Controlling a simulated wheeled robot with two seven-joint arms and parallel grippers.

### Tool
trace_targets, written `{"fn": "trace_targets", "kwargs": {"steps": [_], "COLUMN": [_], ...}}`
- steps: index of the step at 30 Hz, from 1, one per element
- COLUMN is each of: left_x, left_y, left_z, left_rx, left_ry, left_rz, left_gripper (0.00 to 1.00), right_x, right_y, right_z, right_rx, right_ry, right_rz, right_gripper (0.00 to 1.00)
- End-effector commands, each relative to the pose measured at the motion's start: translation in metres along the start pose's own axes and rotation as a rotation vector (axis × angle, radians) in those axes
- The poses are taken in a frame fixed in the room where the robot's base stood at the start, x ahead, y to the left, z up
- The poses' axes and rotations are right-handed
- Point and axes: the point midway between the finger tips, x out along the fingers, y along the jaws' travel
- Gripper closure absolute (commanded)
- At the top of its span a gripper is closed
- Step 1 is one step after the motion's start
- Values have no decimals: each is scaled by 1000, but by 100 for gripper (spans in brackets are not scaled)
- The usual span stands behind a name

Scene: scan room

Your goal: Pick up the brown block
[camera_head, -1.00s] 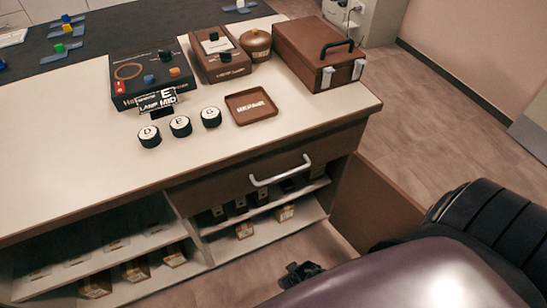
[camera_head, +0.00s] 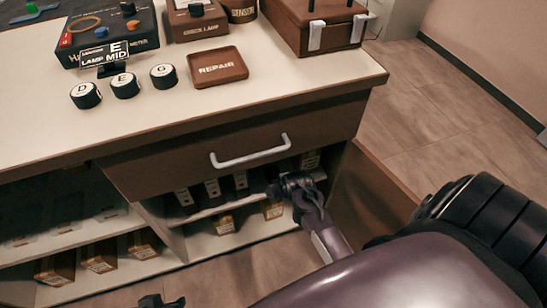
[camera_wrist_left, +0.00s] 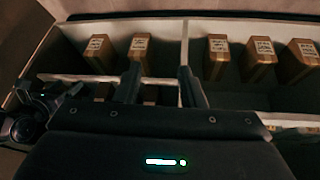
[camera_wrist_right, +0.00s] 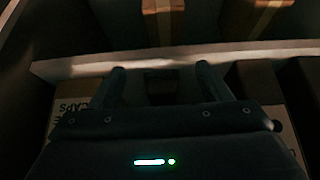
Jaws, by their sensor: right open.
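Several brown blocks with pale labels, such as one block (camera_head: 272,208), stand on the lower shelves under the counter. They also show in the left wrist view, one of them (camera_wrist_left: 218,57) right of the divider. I cannot tell which is the task's block. My right gripper (camera_head: 277,187) reaches into the right compartment at the upper shelf. In the right wrist view (camera_wrist_right: 160,80) it is open, with a dark block-like shape between or behind its fingers, not clearly seen. My left gripper (camera_head: 160,302) is open and empty in front of the shelves; its fingers (camera_wrist_left: 160,85) are apart.
Dark boxes (camera_head: 212,188) with white labels stand on the upper shelf beside my right gripper. A shelf edge (camera_wrist_right: 200,55) crosses close ahead. A drawer with a handle (camera_head: 250,155) is above. The counter holds a repair tray (camera_head: 216,75) and instruments.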

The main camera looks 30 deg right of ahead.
Motion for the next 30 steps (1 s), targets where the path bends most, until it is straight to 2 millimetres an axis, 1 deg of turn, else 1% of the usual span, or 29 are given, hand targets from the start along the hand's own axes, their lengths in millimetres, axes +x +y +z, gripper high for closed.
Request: {"fn": "trace_targets", "kwargs": {"steps": [1,8,11,12,17,21,25,30], "left_x": [2,5,8,6,0,-11,-19,-25], "left_y": [1,6,11,10,9,7,6,5], "left_z": [0,-4,-6,-18,-54,-82,-100,-110], "left_rx": [3,9,16,17,22,25,27,28], "left_ry": [11,44,82,129,291,418,504,551], "left_rz": [3,12,24,21,19,12,9,7], "left_gripper": [64,64,64,64,64,64,64,64], "right_x": [4,12,22,24,33,38,40,42], "right_y": [0,0,0,0,0,0,0,0], "right_z": [-5,-19,-35,-37,-54,-51,-52,-52], "right_rx": [0,0,1,1,1,1,1,1], "right_ry": [2,1,4,2,1,-1,0,0], "right_rz": [0,0,0,0,1,0,0,0], "right_gripper": [29,29,29,29,29,29,29,29]}}
